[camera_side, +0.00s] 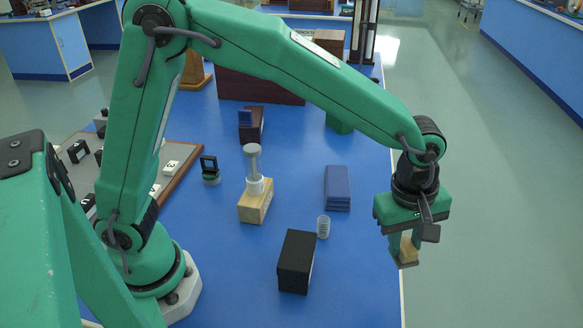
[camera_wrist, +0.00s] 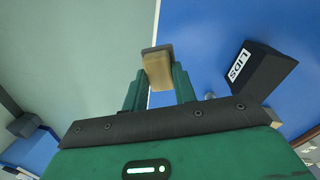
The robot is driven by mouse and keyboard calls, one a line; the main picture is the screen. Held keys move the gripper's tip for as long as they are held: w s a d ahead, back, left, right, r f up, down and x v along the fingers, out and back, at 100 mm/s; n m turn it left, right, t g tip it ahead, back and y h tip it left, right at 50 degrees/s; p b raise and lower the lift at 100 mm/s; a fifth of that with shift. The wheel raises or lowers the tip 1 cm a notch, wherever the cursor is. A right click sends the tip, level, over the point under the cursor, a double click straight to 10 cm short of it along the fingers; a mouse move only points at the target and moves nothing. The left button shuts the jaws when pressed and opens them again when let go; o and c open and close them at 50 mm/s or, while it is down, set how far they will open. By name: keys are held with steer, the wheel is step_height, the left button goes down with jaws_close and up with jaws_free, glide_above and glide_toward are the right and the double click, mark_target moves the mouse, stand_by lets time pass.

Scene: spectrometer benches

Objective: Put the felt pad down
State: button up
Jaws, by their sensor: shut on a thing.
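The felt pad, a tan wooden block with a grey layer on its far end (camera_side: 408,252), hangs from my gripper (camera_side: 405,242) in the side view. My gripper is shut on the tan part, with a green finger on either side. In the wrist view the pad (camera_wrist: 158,70) shows between the fingertips of my gripper (camera_wrist: 157,82), its grey layer pointing away from the fingers. In the side view the pad is at the right edge of the blue bench (camera_side: 360,290). It appears held up, apart from any surface; its exact height is hard to tell.
A black box (camera_side: 296,262), labelled LIDS in the wrist view (camera_wrist: 262,75), stands left of the gripper beside a clear cup (camera_side: 323,227). A blue stack (camera_side: 337,188) and a wooden block with a grey-white post (camera_side: 255,203) stand farther back. Bare blue bench lies around the box.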

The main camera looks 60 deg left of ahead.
steer(key=w+a+n, duration=0.5)
steer(key=w+a, duration=1.6)
steer(key=w, duration=0.1)
steer(key=shift+f+y, duration=0.3)
steer(key=shift+f, duration=0.15)
steer(key=shift+n, duration=0.8)
steer(key=w+a, duration=0.1)
steer(key=a, duration=0.2)
steer(key=w+a, duration=0.1)
steer(key=a, duration=0.2)
steer(key=w+a+f, duration=0.1)
steer(key=a, duration=0.2)
steer(key=shift+a, duration=0.4)
steer(key=shift+w+a+f, duration=0.6)
steer(key=shift+a+f, duration=0.55)
steer(key=shift+a, duration=0.7)
steer(key=shift+w+a+f, duration=0.65)
steer(key=shift+a+f, duration=0.5)
steer(key=shift+a, duration=0.7)
steer(key=shift+w+a+f, duration=0.6)
steer(key=shift+a+f, duration=0.55)
steer(key=shift+a, duration=0.7)
steer(key=shift+f, duration=2.05)
steer(key=shift+f, duration=0.1)
